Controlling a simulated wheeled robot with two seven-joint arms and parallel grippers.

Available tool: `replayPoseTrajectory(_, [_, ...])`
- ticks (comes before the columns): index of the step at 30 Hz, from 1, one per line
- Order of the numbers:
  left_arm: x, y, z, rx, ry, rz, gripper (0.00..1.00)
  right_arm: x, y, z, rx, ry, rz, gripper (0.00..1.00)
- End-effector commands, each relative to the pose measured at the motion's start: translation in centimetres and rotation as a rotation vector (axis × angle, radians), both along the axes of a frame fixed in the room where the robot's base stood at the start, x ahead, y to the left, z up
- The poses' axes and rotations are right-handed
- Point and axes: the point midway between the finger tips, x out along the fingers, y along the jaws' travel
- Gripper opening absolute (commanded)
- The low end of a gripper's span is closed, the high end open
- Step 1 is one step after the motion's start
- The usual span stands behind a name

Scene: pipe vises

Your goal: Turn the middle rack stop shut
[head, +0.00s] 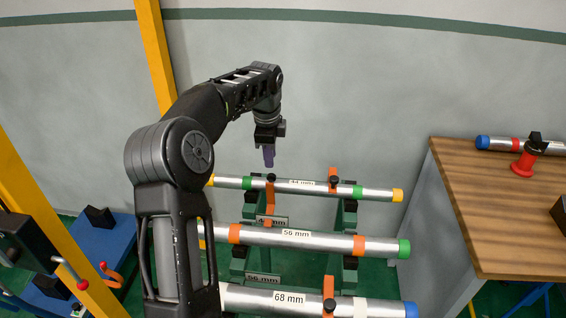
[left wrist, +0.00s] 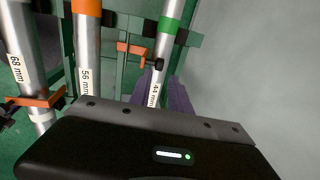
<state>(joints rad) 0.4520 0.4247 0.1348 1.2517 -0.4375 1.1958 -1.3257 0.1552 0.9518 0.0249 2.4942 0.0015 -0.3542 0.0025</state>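The rack holds three steel pipes: the 44 mm pipe (head: 305,187) at the back, the 56 mm pipe (head: 330,240) in the middle and the 68 mm pipe (head: 255,298) in front. An orange stop (head: 273,200) with a black knob lies between the 56 mm and 44 mm pipes; it also shows in the left wrist view (left wrist: 130,48). Another orange stop (head: 333,173) is at the 44 mm pipe, and one (head: 329,290) crosses the 68 mm pipe. My left gripper (head: 268,164) is open and empty, pointing down above the 44 mm pipe. My right gripper is out of view.
A blue platform (head: 105,245) and yellow posts (head: 155,50) are at left. Grey wall stands behind the rack. Air above the pipes' right halves is clear.

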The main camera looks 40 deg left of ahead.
Motion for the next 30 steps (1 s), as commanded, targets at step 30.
replayPoseTrajectory(30, [1.1,0.6,-7.4,0.000,0.002,0.000,0.24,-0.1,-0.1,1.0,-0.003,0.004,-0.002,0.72])
